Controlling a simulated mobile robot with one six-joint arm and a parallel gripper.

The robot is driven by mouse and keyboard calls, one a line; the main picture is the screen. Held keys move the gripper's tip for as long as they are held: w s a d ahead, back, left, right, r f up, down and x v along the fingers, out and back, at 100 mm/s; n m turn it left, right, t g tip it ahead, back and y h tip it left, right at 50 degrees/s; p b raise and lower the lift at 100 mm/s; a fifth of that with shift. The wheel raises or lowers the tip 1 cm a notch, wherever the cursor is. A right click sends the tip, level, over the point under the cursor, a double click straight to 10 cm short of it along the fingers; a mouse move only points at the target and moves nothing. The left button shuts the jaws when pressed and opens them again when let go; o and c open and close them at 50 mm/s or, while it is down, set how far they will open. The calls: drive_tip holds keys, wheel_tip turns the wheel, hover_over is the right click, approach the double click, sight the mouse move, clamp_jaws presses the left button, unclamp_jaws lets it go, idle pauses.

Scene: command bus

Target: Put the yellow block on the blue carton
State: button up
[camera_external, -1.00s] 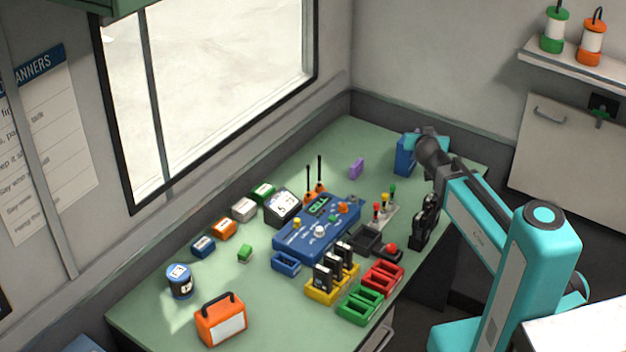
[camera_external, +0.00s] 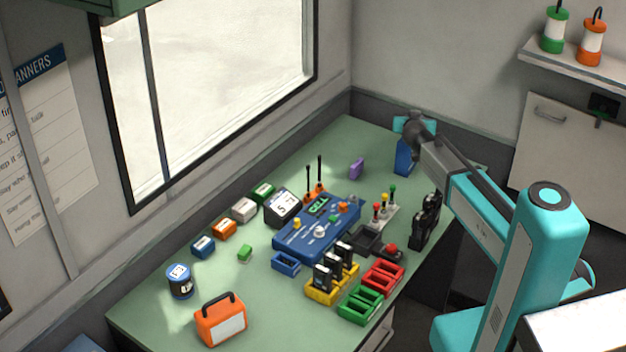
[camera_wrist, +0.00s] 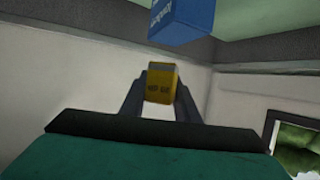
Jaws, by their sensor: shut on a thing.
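The yellow block (camera_wrist: 160,82) is between the two fingers of my gripper (camera_wrist: 160,88) in the wrist view. The gripper is shut on it. The blue carton (camera_wrist: 184,20) shows at the top of the wrist view, apart from the block in the picture. In the external view the blue carton (camera_external: 404,157) stands at the far right end of the green table, partly hidden by my wrist. My gripper's fingers and the yellow block are hidden there behind my wrist.
The green table (camera_external: 225,290) holds a blue control console (camera_external: 318,228), a purple block (camera_external: 356,168), black handsets (camera_external: 425,221) in a stand, and red (camera_external: 384,276) and green (camera_external: 360,305) trays. Walls close off the table's back and far end.

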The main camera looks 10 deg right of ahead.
drive_tip(key=shift+w+f, duration=0.1)
drive_tip(key=shift+w, duration=0.85)
drive_tip(key=shift+w+p, duration=0.5)
drive_tip(key=shift+f, duration=0.35)
clamp_jaws()
drive_tip(key=shift+f+p, duration=0.8)
drive_tip(key=shift+f, duration=0.65)
drive_tip(key=shift+s+f, duration=0.1)
drive_tip(key=shift+f, duration=0.05)
drive_tip(key=o, duration=1.1)
unclamp_jaws()
drive_tip(key=shift+c, duration=0.2)
drive_tip(key=shift+r, duration=0.2)
